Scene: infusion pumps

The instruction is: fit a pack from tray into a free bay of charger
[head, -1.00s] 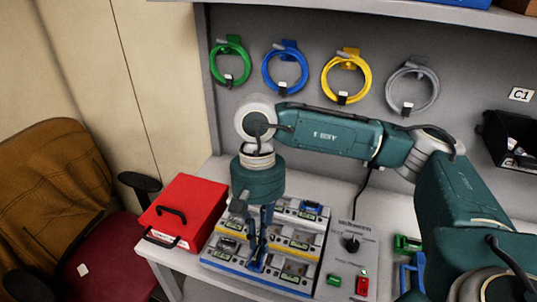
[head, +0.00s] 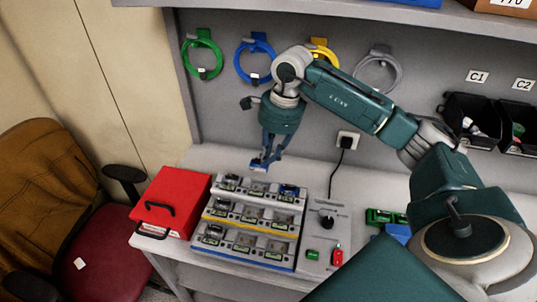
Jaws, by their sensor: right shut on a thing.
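The charger (head: 268,262) is a stepped unit on the bench, with a white, a yellow and a blue-edged row of bays. A blue piece (head: 289,191) sits at the right end of its back row. Several other bays hold dark and white items, too small to tell apart. My right gripper (head: 267,158) hangs above and behind the back row, fingers down. It is shut on a small pack (head: 262,164), mostly hidden by the fingers and apart from the charger. I cannot clearly make out the tray. My left gripper is not in view.
A red box (head: 172,200) stands left of the charger. A grey panel with a knob (head: 327,221) stands right of it. Green (head: 380,216) and blue pieces lie further right, partly behind my arm. Coiled cables hang on the back wall, and black bins (head: 471,121) are at right.

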